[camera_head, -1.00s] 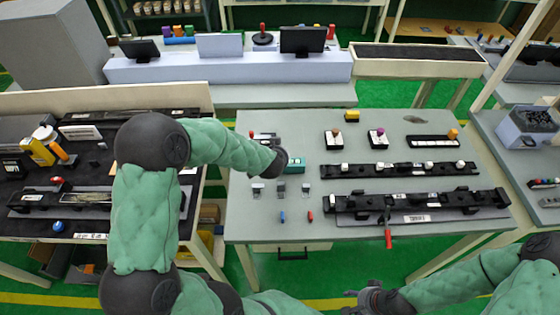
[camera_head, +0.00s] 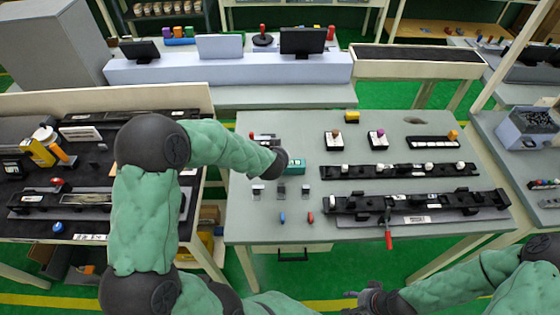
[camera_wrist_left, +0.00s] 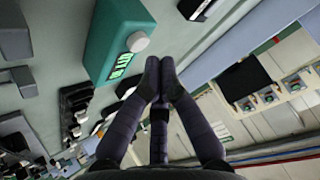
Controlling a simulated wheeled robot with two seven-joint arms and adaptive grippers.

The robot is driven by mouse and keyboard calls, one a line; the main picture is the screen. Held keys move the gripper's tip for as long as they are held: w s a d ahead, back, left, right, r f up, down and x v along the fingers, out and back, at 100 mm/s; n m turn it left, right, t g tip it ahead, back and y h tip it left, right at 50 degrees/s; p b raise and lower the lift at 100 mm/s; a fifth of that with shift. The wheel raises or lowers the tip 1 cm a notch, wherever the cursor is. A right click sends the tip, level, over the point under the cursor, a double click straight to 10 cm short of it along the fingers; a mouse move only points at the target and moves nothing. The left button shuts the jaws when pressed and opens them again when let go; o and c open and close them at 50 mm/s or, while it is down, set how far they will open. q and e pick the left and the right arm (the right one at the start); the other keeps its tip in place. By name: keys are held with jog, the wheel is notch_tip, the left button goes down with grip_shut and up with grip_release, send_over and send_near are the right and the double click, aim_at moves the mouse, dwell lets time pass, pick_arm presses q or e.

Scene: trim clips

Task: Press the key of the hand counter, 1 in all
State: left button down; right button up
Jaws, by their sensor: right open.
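The hand counter (camera_wrist_left: 112,42) is a teal box with a lit green display and a round pale key (camera_wrist_left: 138,41). It stands on the grey table; in the head view its teal body (camera_head: 297,166) shows just right of my left wrist, which partly covers it. My left gripper (camera_wrist_left: 160,66) has its dark fingertips together, with nothing seen between them. In the left wrist view the tips show just right of and below the key, seemingly apart from it. The head view does not show these fingertips clearly. My right gripper (camera_head: 362,297) is open and empty, low in front of the table.
Black clip rails (camera_head: 400,170) and a longer rail with a red-handled clamp (camera_head: 388,238) lie on the right of the table. Small clips and a blue and a red piece lie in front of the counter.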

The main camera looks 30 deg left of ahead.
pick_arm(q)
jog(key=shift+f, duration=0.15)
jog(key=shift+f, duration=0.3)
jog(key=shift+f+b, duration=0.3)
jog(key=shift+f, duration=0.15)
dwell(0.8)
jog(key=shift+r, duration=0.15)
jog(key=shift+r+p, duration=0.75)
jog(key=shift+p, duration=0.35)
notch_tip(320, 180, up, 5)
jog(key=p, duration=0.5)
jog(key=shift+p, duration=0.4)
